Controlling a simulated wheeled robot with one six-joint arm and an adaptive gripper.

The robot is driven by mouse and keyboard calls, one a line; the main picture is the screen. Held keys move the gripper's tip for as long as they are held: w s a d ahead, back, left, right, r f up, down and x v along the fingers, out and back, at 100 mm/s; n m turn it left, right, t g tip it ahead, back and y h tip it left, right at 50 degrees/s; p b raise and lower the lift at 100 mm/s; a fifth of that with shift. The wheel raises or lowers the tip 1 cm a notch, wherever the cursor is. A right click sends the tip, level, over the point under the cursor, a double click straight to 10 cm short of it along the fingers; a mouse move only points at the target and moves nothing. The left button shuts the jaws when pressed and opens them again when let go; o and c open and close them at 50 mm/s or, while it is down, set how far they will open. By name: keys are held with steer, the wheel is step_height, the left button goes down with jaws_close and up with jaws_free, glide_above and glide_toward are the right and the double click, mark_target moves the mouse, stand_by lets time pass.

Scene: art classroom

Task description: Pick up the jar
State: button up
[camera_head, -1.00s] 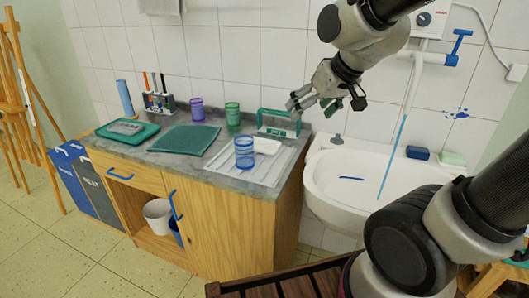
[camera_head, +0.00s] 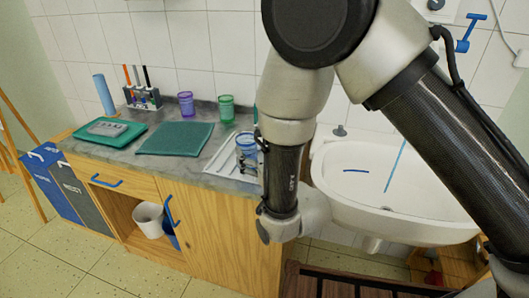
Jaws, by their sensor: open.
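A clear blue jar (camera_head: 245,146) stands on the white draining tray (camera_head: 223,160) at the right of the counter. My forearm hides its right side. A purple jar (camera_head: 186,103) and a green jar (camera_head: 226,109) stand upright farther back, near the tiled wall. My gripper (camera_head: 243,163) is mostly hidden behind my arm. Only dark finger parts show at the lower part of the blue jar. It is open, and I cannot tell whether it touches the jar.
A teal mat (camera_head: 175,138), a green tray (camera_head: 88,137) and a tool holder (camera_head: 142,98) occupy the grey counter. A white sink (camera_head: 400,190) is at the right. A wooden slatted surface (camera_head: 350,287) is at the front.

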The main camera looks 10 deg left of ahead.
mark_target(243, 134)
steer(key=x, duration=0.7)
steer(key=shift+w+a, duration=0.15)
steer(key=shift+w, duration=0.1)
steer(key=shift+c, duration=0.5)
steer(key=c, duration=1.2)
steer(key=shift+r, duration=0.15)
